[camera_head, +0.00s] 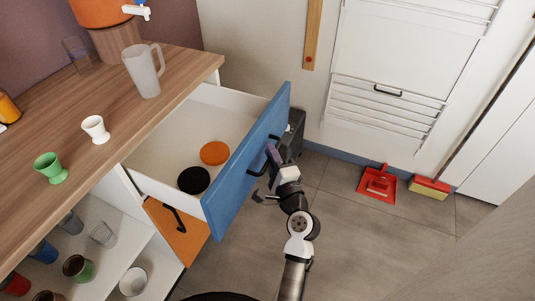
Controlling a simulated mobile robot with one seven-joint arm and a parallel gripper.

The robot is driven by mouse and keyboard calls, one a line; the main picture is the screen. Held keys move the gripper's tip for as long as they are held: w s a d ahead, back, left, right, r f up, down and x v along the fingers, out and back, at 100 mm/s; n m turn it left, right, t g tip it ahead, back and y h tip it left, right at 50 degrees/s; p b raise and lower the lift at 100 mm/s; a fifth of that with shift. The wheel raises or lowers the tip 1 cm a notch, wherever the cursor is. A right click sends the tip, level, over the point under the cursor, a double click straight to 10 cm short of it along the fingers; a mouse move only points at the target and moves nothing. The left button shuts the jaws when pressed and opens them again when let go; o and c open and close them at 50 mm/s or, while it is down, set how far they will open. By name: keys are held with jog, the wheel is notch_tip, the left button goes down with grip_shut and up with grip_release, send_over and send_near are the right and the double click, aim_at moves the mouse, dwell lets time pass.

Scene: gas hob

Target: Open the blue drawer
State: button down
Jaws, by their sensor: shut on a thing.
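The blue drawer (238,165) is pulled well out of the wooden-topped cabinet, and its white inside shows. An orange disc (214,153) and a black disc (194,180) lie in it. A dark bar handle (255,169) is on the outer side of the blue front. My gripper (268,161) is at this handle, shut on it, with the arm reaching up from the bottom of the view. The fingertips and the gripped part of the handle are partly hidden by the gripper itself.
Cups and a frosted jug (145,72) stand on the counter (120,125). An orange drawer (178,230) is below the blue one, beside open shelves with several cups. A dark box (294,128) stands behind the blue front.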

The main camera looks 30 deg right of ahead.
jog(key=shift+d, duration=0.1)
jog(key=c, duration=1.5)
grip_release()
